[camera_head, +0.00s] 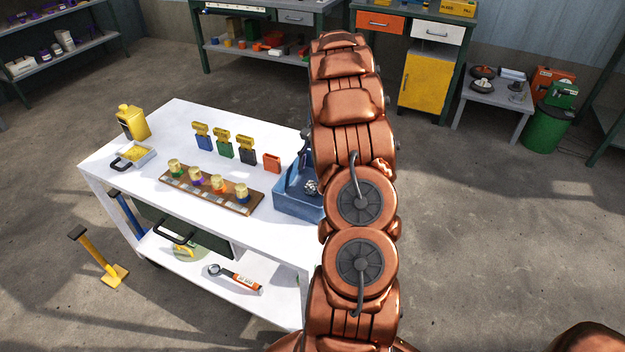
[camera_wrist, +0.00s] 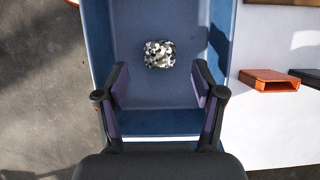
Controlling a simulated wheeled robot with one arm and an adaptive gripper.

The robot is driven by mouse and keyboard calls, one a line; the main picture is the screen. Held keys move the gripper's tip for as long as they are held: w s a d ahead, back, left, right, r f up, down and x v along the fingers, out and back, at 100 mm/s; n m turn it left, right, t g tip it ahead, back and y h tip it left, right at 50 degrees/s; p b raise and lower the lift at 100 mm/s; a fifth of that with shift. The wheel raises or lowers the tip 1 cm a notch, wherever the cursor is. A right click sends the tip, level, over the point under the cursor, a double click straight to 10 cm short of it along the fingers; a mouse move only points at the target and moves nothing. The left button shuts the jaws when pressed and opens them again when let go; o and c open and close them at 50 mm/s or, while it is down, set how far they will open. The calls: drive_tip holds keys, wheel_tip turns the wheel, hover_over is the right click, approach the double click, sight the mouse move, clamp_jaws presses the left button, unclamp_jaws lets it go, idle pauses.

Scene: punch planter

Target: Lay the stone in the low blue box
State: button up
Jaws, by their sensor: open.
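The low blue box (camera_head: 292,207) stands on the white table's right end, partly hidden behind my arm. In the wrist view the blue box (camera_wrist: 158,121) fills the middle, with its near wall below my fingers. The stone (camera_wrist: 159,54), speckled black and white, is inside the box's outline and appears to lie on its floor. The stone also shows in the head view (camera_head: 311,186), beside my arm. My gripper (camera_wrist: 160,66) is open above the box, one finger on each side, with the stone just beyond the tips. No finger visibly touches the stone.
A small orange-red box (camera_wrist: 270,80) stands right of the blue box.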

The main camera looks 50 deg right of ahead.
drive_tip(key=v, duration=0.6)
drive_tip(key=shift+r, duration=0.15)
drive_tip(key=s+a+r+n+g+h, duration=0.1)
drive_tip(key=s+a+r+n, duration=0.2)
drive_tip(key=a, duration=0.9)
drive_tip(key=s+a+r+n+h, duration=0.1)
drive_tip(key=a+r+n, duration=0.25)
drive_tip(key=a, duration=0.85)
drive_tip(key=s+a+f+n+h, duration=0.1)
drive_tip(key=s+a+n, duration=0.3)
drive_tip(key=s+a, duration=0.3)
drive_tip(key=s+a+f+n+h, duration=0.1)
drive_tip(key=s+a+n, duration=0.3)
drive_tip(key=s+a, duration=0.4)
drive_tip(key=s+f, duration=0.1)
drive_tip(key=s, duration=0.4)
